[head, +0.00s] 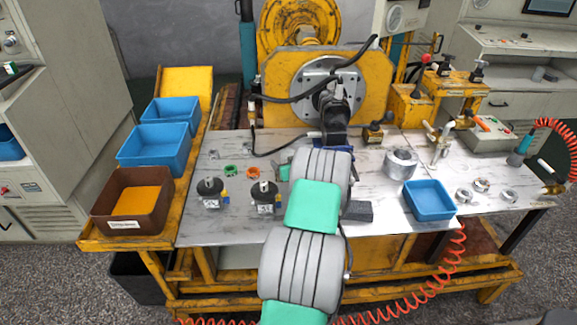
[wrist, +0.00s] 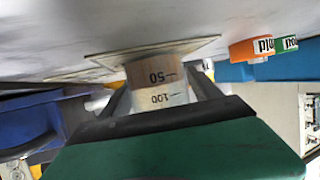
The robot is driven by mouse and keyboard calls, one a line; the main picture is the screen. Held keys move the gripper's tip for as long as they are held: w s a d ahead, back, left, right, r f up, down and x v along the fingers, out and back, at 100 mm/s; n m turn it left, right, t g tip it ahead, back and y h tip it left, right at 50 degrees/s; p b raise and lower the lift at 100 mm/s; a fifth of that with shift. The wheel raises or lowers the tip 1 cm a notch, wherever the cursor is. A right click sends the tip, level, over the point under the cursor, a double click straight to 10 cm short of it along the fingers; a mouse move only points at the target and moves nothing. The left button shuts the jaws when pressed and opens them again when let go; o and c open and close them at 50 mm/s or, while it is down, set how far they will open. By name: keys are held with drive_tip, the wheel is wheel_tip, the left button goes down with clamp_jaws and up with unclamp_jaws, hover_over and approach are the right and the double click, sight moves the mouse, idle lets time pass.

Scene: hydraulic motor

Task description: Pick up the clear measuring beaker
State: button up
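The clear measuring beaker (wrist: 158,86) shows in the wrist view, with 50 and 100 marks on its side and a wide flat foot close to the pale tabletop. Its body lies between the two dark fingers of my gripper (wrist: 160,82), one on each side. The fingers run close along its sides. I cannot tell whether they press on it or leave a thin gap. In the head view my arm (head: 318,207) reaches over the table and hides the beaker and my gripper.
A metal cylinder (head: 401,164) and a blue bin (head: 430,201) stand to the right. Yellow machinery (head: 375,75) stands behind.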

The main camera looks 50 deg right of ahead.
drive_tip(key=c, duration=1.2)
drive_tip(key=shift+c, duration=0.5)
drive_tip(key=shift+r, duration=0.15)
